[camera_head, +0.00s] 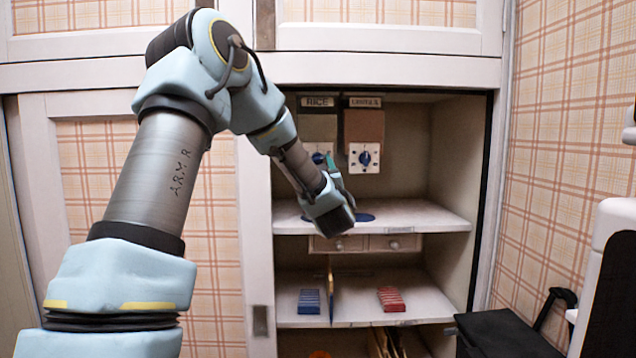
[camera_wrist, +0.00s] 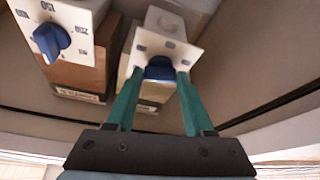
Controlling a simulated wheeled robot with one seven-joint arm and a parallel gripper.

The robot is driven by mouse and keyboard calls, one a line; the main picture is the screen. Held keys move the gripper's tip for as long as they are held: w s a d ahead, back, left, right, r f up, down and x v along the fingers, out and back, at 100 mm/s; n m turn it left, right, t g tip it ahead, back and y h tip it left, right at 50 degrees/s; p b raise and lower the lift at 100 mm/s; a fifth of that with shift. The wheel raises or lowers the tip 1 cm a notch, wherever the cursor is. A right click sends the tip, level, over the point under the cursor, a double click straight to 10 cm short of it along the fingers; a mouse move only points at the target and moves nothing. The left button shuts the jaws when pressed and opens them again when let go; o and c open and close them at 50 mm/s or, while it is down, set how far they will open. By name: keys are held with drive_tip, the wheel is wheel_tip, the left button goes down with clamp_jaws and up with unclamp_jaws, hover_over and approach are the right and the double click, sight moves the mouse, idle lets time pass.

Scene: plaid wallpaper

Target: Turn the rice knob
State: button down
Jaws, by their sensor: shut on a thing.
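The rice dispenser (camera_head: 318,128) hangs under its RICE label in the open cupboard, with a white dial plate and a blue rice knob (camera_head: 317,158). In the wrist view, which is turned over, the rice knob (camera_wrist: 160,68) sits at the tips of my green fingers. My gripper (camera_wrist: 160,76) is shut on this knob, one finger on each side. In the head view my gripper (camera_head: 329,163) reaches in from the left and partly covers the dial. The printed marks on the rice dial are mostly too small or covered to read.
The lentils dispenser (camera_head: 364,126) hangs close to the right, with its own blue knob (camera_head: 365,158). A shelf (camera_head: 420,216) lies below, with a blue disc (camera_head: 365,217) on it. Red (camera_head: 390,299) and blue (camera_head: 309,301) blocks lie lower. A cupboard wall (camera_head: 452,150) bounds the right.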

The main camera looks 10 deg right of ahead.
drive_tip(key=shift+s+d+r+n+g+y+b, duration=0.15)
drive_tip(key=shift+n+g+y+b, duration=0.7)
drive_tip(key=shift+n+b, duration=1.55)
drive_tip(key=shift+w+d+r+n+g+y+b, duration=0.15)
drive_tip(key=shift+n+g+y+b, duration=0.95)
drive_tip(key=shift+n, duration=2.45)
drive_tip(key=shift+s+d+r+n+g+y+b, duration=0.15)
drive_tip(key=shift+n+g+y+b, duration=0.45)
drive_tip(key=shift+n+b, duration=1.9)
drive_tip(key=shift+a+n+p, duration=0.1)
drive_tip(key=shift+n+p, duration=0.3)
drive_tip(key=shift+n, duration=0.25)
drive_tip(key=shift+c, duration=1.4)
unclamp_jaws()
drive_tip(key=b+v, duration=0.1)
drive_tip(key=v, duration=0.9)
drive_tip(key=shift+s+f+b, duration=0.15)
drive_tip(key=shift+s+b, duration=0.15)
drive_tip(key=shift+b, duration=0.05)
